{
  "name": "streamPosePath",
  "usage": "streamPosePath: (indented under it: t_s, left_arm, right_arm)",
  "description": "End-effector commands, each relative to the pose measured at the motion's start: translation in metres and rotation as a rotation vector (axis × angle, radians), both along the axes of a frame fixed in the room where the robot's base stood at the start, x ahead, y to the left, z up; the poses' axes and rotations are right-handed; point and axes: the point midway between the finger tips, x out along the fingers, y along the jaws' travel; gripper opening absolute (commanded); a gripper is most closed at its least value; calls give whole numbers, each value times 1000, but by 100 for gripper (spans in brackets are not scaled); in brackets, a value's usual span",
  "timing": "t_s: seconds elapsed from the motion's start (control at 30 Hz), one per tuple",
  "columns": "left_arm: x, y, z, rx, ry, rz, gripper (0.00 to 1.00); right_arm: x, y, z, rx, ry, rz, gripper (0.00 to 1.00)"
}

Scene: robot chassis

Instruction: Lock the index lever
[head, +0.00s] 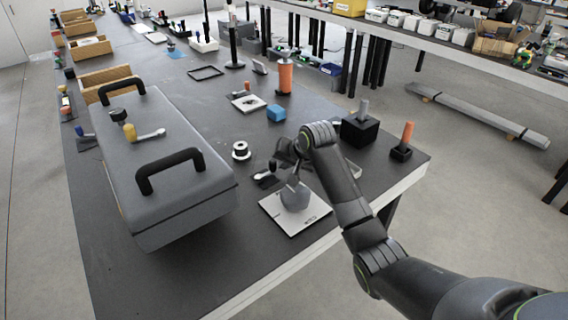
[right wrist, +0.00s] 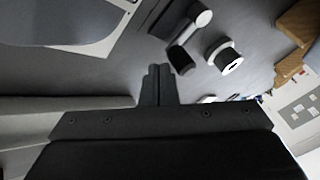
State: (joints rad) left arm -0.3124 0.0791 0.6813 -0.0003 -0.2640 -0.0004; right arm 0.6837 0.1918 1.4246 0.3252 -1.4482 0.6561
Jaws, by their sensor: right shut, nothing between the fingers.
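A white square plate (head: 310,222) with dark marks lies near the table's front edge and bears a grey rounded body (head: 295,197). In the right wrist view, the grey body (right wrist: 60,20) and part of the white plate (right wrist: 100,45) show at the top left. My right gripper (head: 287,158) is above and just behind the body; its fingertips (right wrist: 158,72) are together and empty. It partly hides what is around the body's top. A small grey lever-like piece with a black end (right wrist: 182,57) lies beyond the fingertips. I cannot tell which part is the index lever. My left gripper is out of view.
A large grey case (head: 165,185) with two black handles fills the table's left; a yellow-ended piece (head: 130,132) lies on it. A white-and-black spool (head: 240,151), blue block (head: 276,112) and black block with a grey peg (head: 360,131) stand nearby.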

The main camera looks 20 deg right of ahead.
Motion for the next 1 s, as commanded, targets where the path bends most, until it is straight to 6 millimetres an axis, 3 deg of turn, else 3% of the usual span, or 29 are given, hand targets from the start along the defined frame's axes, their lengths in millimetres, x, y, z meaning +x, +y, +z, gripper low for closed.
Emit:
streamPosePath:
  t_s: [0.37,1.0]
  left_arm:
    - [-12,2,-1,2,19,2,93]
    - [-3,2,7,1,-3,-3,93]
  right_arm:
    - [4,5,0,-1,-2,-1,0]
    - [8,1,1,0,0,78,0]
